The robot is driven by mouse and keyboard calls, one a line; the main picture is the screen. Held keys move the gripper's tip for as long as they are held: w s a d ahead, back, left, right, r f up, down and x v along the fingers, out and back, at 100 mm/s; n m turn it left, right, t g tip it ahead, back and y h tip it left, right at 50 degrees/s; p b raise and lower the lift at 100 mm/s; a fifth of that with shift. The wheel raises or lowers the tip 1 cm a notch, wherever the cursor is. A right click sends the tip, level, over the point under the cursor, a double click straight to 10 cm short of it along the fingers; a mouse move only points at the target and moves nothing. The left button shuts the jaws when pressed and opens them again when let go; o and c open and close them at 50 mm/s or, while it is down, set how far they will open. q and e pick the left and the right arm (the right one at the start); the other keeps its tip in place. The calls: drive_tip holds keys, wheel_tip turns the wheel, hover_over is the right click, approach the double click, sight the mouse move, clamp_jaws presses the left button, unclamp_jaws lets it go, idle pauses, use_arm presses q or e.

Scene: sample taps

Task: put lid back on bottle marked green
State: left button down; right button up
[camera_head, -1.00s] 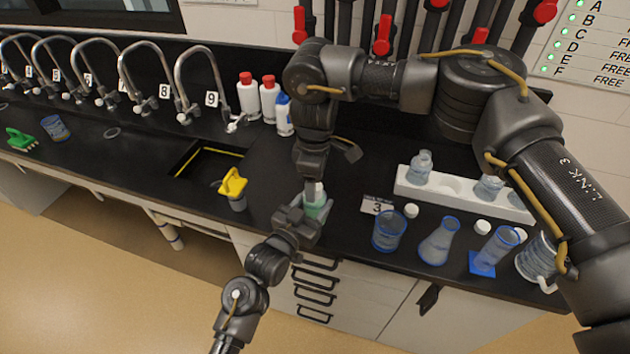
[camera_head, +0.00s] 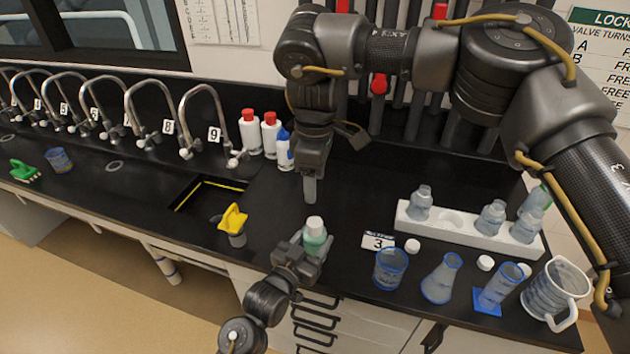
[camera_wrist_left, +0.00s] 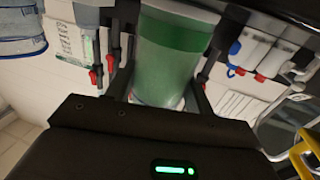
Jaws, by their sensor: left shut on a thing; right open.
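A small bottle (camera_head: 314,245) with green on it and a white lid (camera_head: 314,225) on top stands upright over the counter's front edge. My left gripper (camera_head: 305,250) is shut around it; its green band (camera_wrist_left: 172,32) shows in the left wrist view, with the top out of frame. I cannot tell how firmly the lid is seated. My right gripper (camera_head: 309,192) points down just above the lid, open and empty, apart from it. Its fingers overlap in this view.
A white rack (camera_head: 470,230) holds several bottles, one at the right end greenish at the top. Loose white lids (camera_head: 412,246), a card marked 3 (camera_head: 378,241), a beaker (camera_head: 390,268), a flask (camera_head: 441,278) and a jug (camera_head: 555,292) stand right. A yellow-clipped cup (camera_head: 235,228) and sink (camera_head: 208,195) lie left.

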use_arm(q)
drive_tip(key=shift+c, duration=2.4)
unclamp_jaws()
drive_tip(key=shift+s+a+f, duration=0.15)
drive_tip(key=shift+s+a, duration=0.15)
drive_tip(key=shift+s, duration=0.2)
drive_tip(key=b+v, duration=0.2)
drive_tip(key=v, duration=0.7)
drive_tip(key=shift+s+a+b, duration=0.2)
drive_tip(key=shift+s+b, duration=0.1)
drive_tip(key=shift+s, duration=0.1)
